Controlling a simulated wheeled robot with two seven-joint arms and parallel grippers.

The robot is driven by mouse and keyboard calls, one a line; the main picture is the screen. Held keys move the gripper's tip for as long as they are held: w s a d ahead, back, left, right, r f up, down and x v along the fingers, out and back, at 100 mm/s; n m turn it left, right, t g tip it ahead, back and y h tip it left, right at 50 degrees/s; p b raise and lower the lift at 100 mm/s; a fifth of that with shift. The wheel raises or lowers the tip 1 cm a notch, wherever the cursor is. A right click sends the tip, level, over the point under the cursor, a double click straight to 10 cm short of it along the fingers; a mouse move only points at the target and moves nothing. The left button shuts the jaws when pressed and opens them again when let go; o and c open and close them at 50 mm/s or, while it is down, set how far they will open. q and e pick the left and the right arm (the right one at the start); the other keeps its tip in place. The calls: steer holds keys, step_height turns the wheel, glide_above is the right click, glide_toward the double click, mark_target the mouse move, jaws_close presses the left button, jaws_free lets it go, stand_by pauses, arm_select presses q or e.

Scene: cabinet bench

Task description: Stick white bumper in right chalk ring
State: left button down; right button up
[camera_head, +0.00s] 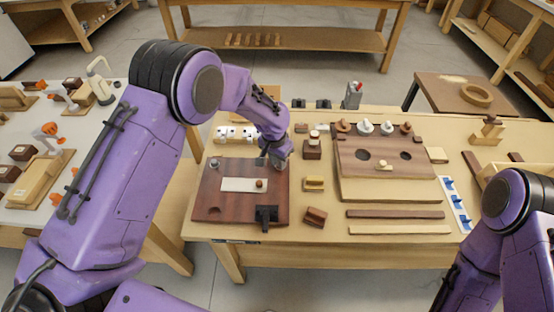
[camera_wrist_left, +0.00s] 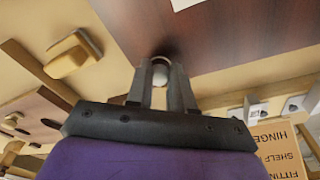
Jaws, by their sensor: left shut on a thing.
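A dark brown door panel (camera_head: 237,207) lies on the left part of the bench, with a pale strip (camera_head: 243,184) on it. My left gripper (camera_head: 277,160) is over the panel's far right corner. In the left wrist view my left gripper (camera_wrist_left: 160,88) is shut on a small round white bumper (camera_wrist_left: 160,75), close to the brown panel surface (camera_wrist_left: 205,38). I cannot tell if the bumper touches it. Another small pale round piece (camera_head: 214,163) sits at the panel's far left corner. The right chalk ring cannot be made out. My right gripper is out of view.
A white-dotted strip (camera_head: 235,134) lies behind the panel. A black clamp-like piece (camera_head: 267,214) stands on its near edge.

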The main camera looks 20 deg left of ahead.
arm_select(q)
steer(key=shift+f, duration=0.5)
stand_by(1.2)
stand_by(0.6)
steer(key=c, duration=0.9)
jaws_free()
steer(key=shift+r, duration=0.1)
steer(key=shift+c, duration=0.2)
steer(key=shift+o, duration=0.5)
steer(key=shift+o, duration=1.4)
